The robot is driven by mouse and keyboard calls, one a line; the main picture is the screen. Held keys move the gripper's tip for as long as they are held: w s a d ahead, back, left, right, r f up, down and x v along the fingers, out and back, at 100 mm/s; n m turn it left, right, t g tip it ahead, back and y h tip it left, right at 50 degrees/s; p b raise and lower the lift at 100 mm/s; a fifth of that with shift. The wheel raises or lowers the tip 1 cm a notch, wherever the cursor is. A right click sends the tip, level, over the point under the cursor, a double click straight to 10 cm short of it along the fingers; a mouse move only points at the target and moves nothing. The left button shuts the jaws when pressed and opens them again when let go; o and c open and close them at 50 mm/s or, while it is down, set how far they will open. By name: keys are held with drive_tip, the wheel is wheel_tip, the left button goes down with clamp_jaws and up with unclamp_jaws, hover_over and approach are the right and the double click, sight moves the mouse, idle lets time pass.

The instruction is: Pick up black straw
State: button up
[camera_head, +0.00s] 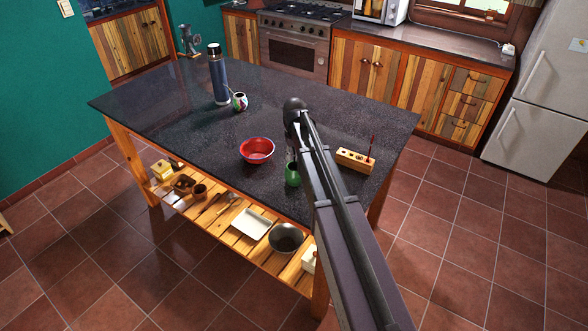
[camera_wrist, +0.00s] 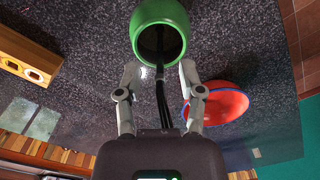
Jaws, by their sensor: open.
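A green cup (camera_head: 292,176) stands on the dark countertop, partly hidden by my arm in the head view. In the wrist view the green cup (camera_wrist: 160,22) is at the top, its dark opening facing my gripper. The black straw (camera_wrist: 161,98) sticks out of the cup's opening and runs down between my fingers. It may be more than one straw side by side; I cannot tell. My gripper (camera_wrist: 160,73) is open, with one finger on each side of the straw and a gap on both sides.
A red bowl (camera_head: 257,150) stands left of the cup. A wooden block with holes (camera_head: 355,160) and an upright thin stick (camera_head: 372,147) is to the right. A blue flask (camera_head: 218,75) and a patterned mug (camera_head: 239,101) stand farther back. The countertop (camera_head: 160,100) is clear at the left.

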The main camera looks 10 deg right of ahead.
idle(0.4)
clamp_jaws()
drive_tip(key=shift+r, duration=0.2)
wheel_tip(320, 180, up, 10)
drive_tip(key=p, duration=1)
drive_tip(key=shift+f, duration=0.15)
idle(0.7)
